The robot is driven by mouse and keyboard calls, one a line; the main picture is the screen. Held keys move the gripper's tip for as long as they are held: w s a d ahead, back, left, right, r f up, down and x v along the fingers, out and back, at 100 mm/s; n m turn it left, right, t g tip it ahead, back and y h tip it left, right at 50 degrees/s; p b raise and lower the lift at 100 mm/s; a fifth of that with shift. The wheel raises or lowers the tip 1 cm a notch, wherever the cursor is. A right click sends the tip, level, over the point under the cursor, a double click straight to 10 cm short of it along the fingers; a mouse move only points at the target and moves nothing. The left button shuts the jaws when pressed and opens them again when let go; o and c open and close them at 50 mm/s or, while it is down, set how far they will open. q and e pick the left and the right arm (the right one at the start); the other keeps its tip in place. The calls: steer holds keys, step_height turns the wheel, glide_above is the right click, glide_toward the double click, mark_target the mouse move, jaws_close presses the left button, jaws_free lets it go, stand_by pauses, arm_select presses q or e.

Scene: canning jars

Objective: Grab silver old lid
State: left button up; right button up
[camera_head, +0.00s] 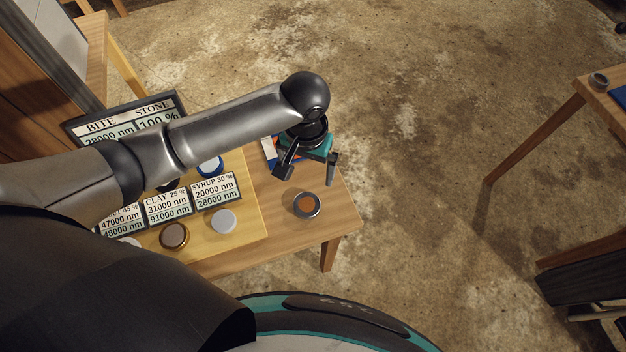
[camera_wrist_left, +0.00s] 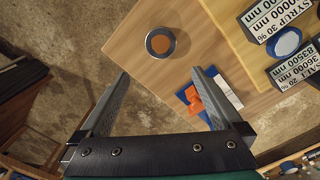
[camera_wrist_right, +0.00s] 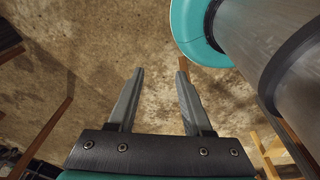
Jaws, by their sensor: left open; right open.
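A round lid with a silver rim and a rusty orange-brown centre (camera_head: 306,205) lies on the wooden table near its front right corner. It also shows in the left wrist view (camera_wrist_left: 160,42), ahead of the fingertips and apart from them. My left gripper (camera_head: 308,174) is open and empty, above the table and just behind the lid in the head view. In the left wrist view my left gripper (camera_wrist_left: 163,72) has its fingers spread wide. My right gripper (camera_wrist_right: 158,75) is open and empty over bare floor in its own wrist view; it is not visible in the head view.
A yellow board (camera_head: 250,228) holds several lids and label signs, including a white lid (camera_head: 223,221) and a gold-rimmed brown lid (camera_head: 174,236). A blue, orange and white item (camera_wrist_left: 203,100) lies near my left gripper. Another table (camera_head: 594,96) stands far right.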

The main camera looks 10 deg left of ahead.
arm_select(q)
steer(key=b, duration=0.1)
glide_above(307, 203)
step_height(307, 203, down, 4)
step_height(307, 203, down, 5)
steer(key=shift+d+r+b, duration=0.1)
steer(key=shift+d+b, duration=0.05)
steer(key=shift+b, duration=0.3)
steer(key=shift+f, duration=0.85)
step_height(307, 203, down, 4)
steer(key=shift+r+b, duration=0.2)
steer(key=shift+b, duration=0.4)
steer(key=shift+f, duration=0.45)
arm_select(e)
steer(key=shift+g, duration=0.4)
steer(key=s+f, duration=0.1)
steer(key=s, duration=0.1)
steer(key=s+f, duration=0.2)
steer(key=shift+s+d+f, duration=0.1)
steer(key=shift+s+f, duration=0.1)
steer(key=shift+f, duration=0.1)
arm_select(q)
steer(key=shift+c, duration=0.2)
steer(key=c, duration=1)
steer(key=shift+o, duration=0.2)
steer(key=shift+r, duration=0.1)
